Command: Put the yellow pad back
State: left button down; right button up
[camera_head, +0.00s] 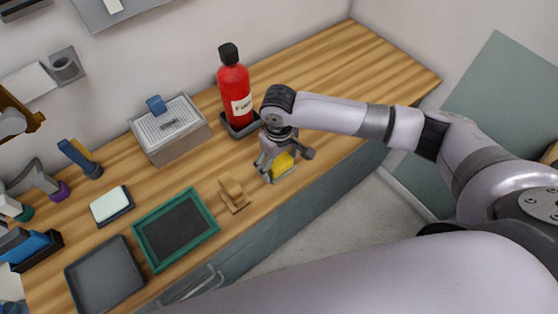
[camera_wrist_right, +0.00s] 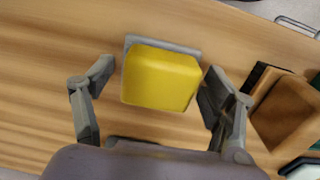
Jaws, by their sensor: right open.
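The yellow pad (camera_head: 282,165) is near the front edge of the wooden counter in the head view, partly hidden by my right gripper. In the right wrist view the yellow pad (camera_wrist_right: 161,78) is a rounded block resting on or in a grey holder (camera_wrist_right: 188,49). My right gripper (camera_head: 279,166) points down over it. Its fingers (camera_wrist_right: 158,88) are spread on either side of the pad, with gaps on both sides. My left gripper is not clearly visible in either view.
A wooden block piece (camera_head: 233,194) stands just left of my right gripper. A red bottle (camera_head: 236,92) stands behind it in a dark base. A green-rimmed tray (camera_head: 148,250) and a grey tray (camera_head: 76,284) lie further left. The counter right of the gripper is clear.

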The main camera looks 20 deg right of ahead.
aim_at(279, 161)
notch_tip(279, 161, up, 12)
jog(key=shift+b, duration=0.4)
jog(key=shift+f, duration=0.1)
dwell(0.3)
